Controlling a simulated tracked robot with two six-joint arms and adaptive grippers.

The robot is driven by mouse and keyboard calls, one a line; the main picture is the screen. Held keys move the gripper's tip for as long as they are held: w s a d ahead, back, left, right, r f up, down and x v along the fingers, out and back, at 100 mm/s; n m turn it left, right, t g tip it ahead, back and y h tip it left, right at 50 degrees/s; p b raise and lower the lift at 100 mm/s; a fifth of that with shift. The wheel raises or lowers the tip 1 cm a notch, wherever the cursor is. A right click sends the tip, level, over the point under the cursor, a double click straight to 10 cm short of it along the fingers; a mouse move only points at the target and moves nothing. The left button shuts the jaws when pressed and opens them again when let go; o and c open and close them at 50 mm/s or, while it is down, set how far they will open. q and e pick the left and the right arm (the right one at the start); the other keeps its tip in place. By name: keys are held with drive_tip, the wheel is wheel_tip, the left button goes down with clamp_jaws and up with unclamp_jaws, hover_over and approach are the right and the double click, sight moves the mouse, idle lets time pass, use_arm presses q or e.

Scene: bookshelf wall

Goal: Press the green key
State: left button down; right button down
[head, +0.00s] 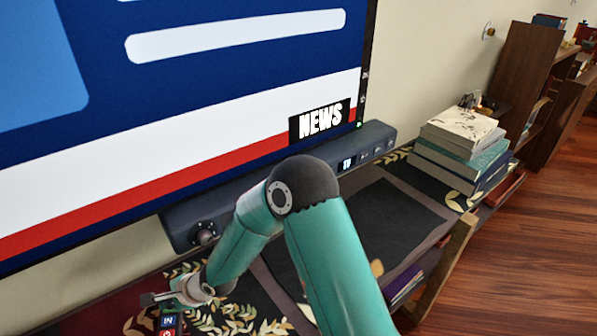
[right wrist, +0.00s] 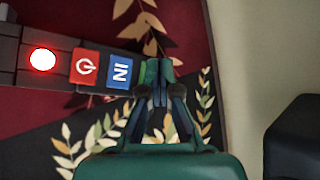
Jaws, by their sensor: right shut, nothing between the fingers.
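The remote-like strip (right wrist: 115,61) lies on the dark patterned cloth. In the right wrist view it carries a red power key (right wrist: 85,67), a blue key (right wrist: 121,71) and a green key (right wrist: 143,73) at its right end. The blue key also shows in the head view (head: 168,321). My right gripper (right wrist: 160,66) is shut and empty, its fingertips over the green key and partly hiding it. I cannot tell whether they touch it. In the head view the right gripper (head: 155,299) is low at left, over the strip's end. My left gripper is out of view.
A large screen (head: 190,100) stands behind, with a dark soundbar (head: 270,185) below it. A stack of books (head: 462,150) sits at the right end of the shelf.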

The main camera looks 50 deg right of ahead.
drive_tip(key=shift+r, duration=0.45)
wheel_tip(320, 180, up, 6)
drive_tip(key=p, duration=0.6)
idle(0.5)
